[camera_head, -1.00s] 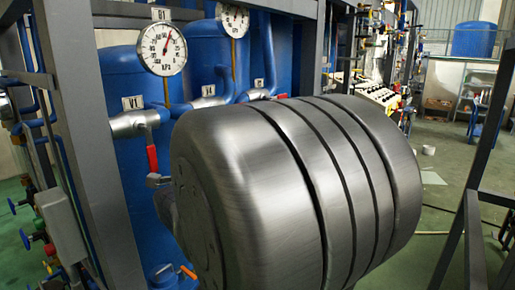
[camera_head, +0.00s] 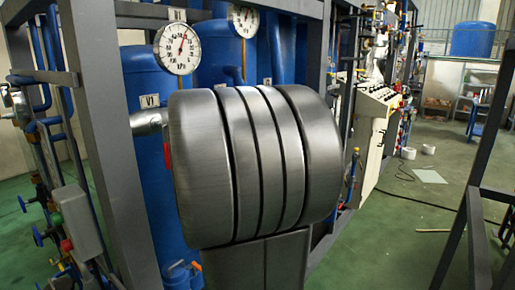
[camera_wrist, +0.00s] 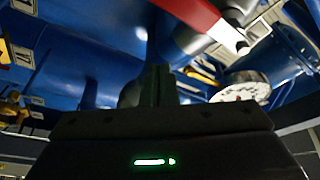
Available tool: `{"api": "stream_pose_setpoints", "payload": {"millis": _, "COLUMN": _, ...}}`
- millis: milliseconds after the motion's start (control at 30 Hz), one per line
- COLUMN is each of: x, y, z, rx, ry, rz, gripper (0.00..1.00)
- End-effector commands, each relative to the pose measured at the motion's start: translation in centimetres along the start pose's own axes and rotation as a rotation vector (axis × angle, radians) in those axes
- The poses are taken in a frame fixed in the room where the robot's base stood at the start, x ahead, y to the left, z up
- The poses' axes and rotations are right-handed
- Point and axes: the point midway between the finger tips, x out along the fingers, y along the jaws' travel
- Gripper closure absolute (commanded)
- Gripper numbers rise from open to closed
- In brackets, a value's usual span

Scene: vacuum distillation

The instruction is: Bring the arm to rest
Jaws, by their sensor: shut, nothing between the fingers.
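My gripper (camera_wrist: 158,82) shows dark in the lower middle of the wrist view, its narrow fingers together and empty. Blue tanks and pipework lie beyond it, and nothing is seen touching the fingers. In the head view my grey arm link fills the middle and the gripper is hidden. A red valve handle (camera_wrist: 190,14) crosses the top of the wrist view. In the head view only a sliver of a red handle (camera_head: 167,152) shows at the link's left edge, beside the V1 pipe (camera_head: 147,121).
A round pressure gauge (camera_head: 179,49) is above the arm, with a second gauge (camera_head: 243,20) to its right. A grey steel frame (camera_head: 98,120) stands at the left. A control panel (camera_head: 377,103) is behind at the right. Green floor (camera_head: 400,250) is open at the right.

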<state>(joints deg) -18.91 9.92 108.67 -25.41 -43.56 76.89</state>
Motion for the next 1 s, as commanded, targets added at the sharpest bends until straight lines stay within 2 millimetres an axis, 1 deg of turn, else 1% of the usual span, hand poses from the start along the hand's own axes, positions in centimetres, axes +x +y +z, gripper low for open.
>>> {"api": "stream_pose_setpoints", "payload": {"millis": 67, "x": 0.3, "y": 0.0, "z": -0.9, "rx": -0.102, "ry": 0.004, "rz": -0.034, "gripper": 1.0}}
{"api": "stream_pose_setpoints", "payload": {"millis": 200, "x": 0.7, "y": -0.7, "z": -2.1, "rx": -0.272, "ry": 0.003, "rz": -0.094, "gripper": 1.0}}
{"api": "stream_pose_setpoints", "payload": {"millis": 400, "x": 1.1, "y": -1.5, "z": -3.2, "rx": -0.428, "ry": 0.001, "rz": -0.15, "gripper": 1.0}}
{"api": "stream_pose_setpoints", "payload": {"millis": 567, "x": 1.2, "y": -1.8, "z": -3.4, "rx": -0.474, "ry": 0.0, "rz": -0.166, "gripper": 1.0}}
{"api": "stream_pose_setpoints", "payload": {"millis": 833, "x": 1.2, "y": -1.9, "z": -3.4, "rx": -0.477, "ry": 0.0, "rz": -0.167, "gripper": 1.0}}
{"api": "stream_pose_setpoints", "payload": {"millis": 1000, "x": 1.0, "y": -1.4, "z": -3.5, "rx": -0.473, "ry": 0.001, "rz": -0.153, "gripper": 1.0}}
